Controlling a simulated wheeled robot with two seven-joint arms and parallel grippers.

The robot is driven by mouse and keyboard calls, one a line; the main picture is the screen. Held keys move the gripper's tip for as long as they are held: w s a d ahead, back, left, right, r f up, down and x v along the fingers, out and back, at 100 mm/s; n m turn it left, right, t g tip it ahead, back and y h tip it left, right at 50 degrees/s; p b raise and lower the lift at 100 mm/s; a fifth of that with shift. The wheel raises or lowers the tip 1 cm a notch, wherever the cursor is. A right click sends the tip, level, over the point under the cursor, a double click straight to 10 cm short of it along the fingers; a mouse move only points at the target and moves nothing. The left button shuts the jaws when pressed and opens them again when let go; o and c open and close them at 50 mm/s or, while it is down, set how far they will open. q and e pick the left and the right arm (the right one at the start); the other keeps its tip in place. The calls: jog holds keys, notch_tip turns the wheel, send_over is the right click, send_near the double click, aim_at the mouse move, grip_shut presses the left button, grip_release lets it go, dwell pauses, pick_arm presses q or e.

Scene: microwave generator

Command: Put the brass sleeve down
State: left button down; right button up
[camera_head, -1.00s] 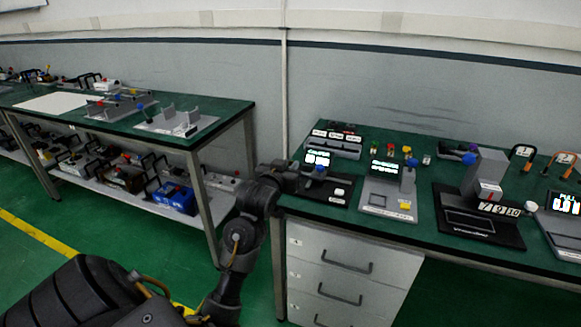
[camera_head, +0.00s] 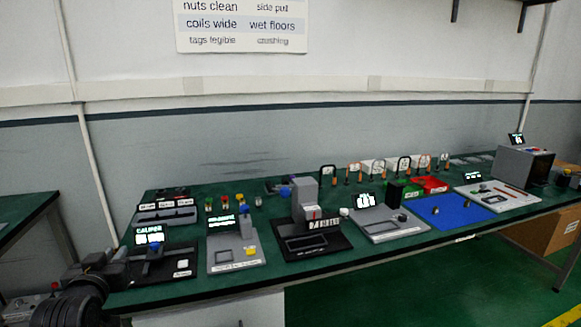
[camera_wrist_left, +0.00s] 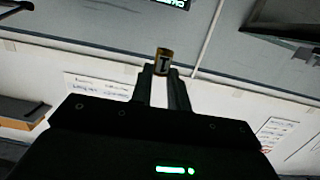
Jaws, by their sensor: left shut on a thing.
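In the left wrist view my left gripper (camera_wrist_left: 163,72) is shut on the brass sleeve (camera_wrist_left: 163,56), a small gold-coloured cylinder with a dark mark, held at the fingertips. In the head view my left arm comes in at the lower left, with its dark wrist (camera_head: 105,272) beside the caliper station (camera_head: 165,268) at the left end of the green bench (camera_head: 330,260). The fingertips and the held sleeve cannot be made out in the head view. My right gripper is not in view.
Along the bench stand a grey device with a screen (camera_head: 222,258), a tall grey gauge on a black base (camera_head: 305,205), and a flat grey scale (camera_head: 395,225). A blue mat (camera_head: 455,212) with small pieces, green and red bins (camera_head: 430,184), and a grey box (camera_head: 520,172) are farther right.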

pick_arm(q)
jog(key=s+d+f+m+h, duration=0.1)
jog(key=s+d+f, duration=0.3)
jog(key=d, duration=0.5)
jog(key=s+d+f+m+h, duration=0.2)
jog(key=d+f, duration=0.4)
jog(key=d, duration=0.4)
jog(key=shift+s+f+t+h, duration=0.25)
jog(key=shift+s+t+h, duration=0.15)
jog(key=shift+s+h, duration=0.55)
